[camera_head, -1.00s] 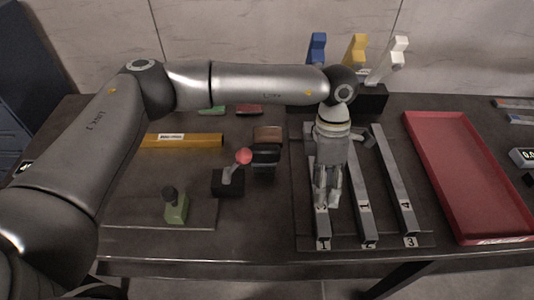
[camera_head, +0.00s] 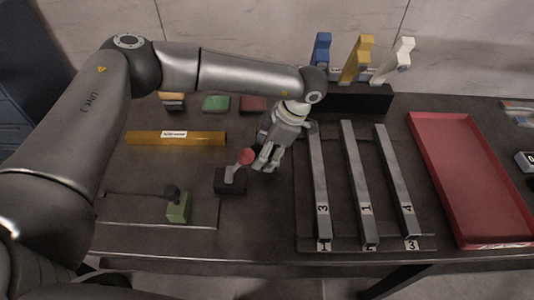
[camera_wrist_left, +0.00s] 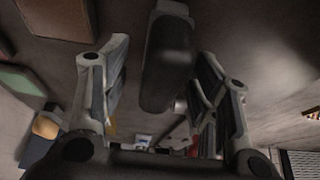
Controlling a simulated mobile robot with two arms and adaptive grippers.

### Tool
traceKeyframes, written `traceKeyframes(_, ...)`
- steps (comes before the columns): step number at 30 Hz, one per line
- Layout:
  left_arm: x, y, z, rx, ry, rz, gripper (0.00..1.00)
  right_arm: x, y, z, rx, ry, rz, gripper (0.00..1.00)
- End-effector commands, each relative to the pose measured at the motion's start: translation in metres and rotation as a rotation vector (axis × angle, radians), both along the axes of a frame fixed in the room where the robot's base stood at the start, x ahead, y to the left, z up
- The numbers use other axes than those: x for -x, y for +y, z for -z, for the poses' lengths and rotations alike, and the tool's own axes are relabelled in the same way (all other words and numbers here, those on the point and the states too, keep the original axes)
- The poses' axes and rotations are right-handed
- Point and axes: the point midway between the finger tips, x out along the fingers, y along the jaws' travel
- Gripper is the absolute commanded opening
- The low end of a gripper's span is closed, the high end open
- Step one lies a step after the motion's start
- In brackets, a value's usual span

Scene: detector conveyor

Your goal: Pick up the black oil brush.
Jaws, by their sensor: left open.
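The black oil brush (camera_wrist_left: 168,60) shows in the left wrist view as a dark, rounded, elongated body between the two fingers of my left gripper (camera_head: 265,162). A gap is visible on either side of it. In the head view my left gripper is just right of the red-knobbed lever, pointing down at the table, and it hides the brush. The gripper is open and holds nothing. My right gripper is not in view.
A lever with a red knob (camera_head: 246,156) stands close left of the gripper. Green (camera_head: 215,103) and red (camera_head: 252,104) pads lie behind. Numbered grey bars (camera_head: 318,180) and a red tray (camera_head: 470,180) are to the right. A yellow bar (camera_head: 205,138) lies left.

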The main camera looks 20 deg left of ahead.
Motion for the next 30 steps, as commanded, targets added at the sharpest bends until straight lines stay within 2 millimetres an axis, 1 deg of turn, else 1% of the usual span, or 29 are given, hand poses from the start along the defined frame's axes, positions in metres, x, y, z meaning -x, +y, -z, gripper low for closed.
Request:
traceKeyframes(1, 0.002, 0.004, 0.005, -0.001, 0.003, -0.001, 0.55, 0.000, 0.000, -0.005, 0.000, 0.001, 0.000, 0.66)
traceKeyframes(3, 0.002, 0.007, 0.014, -0.001, 0.002, -0.001, 0.55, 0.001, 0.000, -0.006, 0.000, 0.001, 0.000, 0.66)
traceKeyframes(6, 0.003, 0.009, 0.021, 0.000, 0.001, 0.000, 0.55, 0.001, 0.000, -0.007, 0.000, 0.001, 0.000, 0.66)
traceKeyframes(13, 0.003, 0.009, 0.023, 0.001, -0.001, -0.001, 0.55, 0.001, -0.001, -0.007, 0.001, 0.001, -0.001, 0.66)
traceKeyframes(14, 0.003, 0.009, 0.023, 0.001, -0.001, -0.001, 0.53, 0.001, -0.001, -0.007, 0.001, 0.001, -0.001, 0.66)
traceKeyframes(25, 0.003, 0.009, 0.022, 0.001, -0.001, -0.001, 0.05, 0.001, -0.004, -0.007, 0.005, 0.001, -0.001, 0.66)
traceKeyframes(26, 0.003, 0.009, 0.022, 0.001, -0.001, -0.001, 0.04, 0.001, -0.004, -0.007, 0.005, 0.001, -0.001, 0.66)
traceKeyframes(30, 0.003, 0.009, 0.022, 0.001, -0.001, -0.001, 0.03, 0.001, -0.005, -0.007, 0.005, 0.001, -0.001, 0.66)
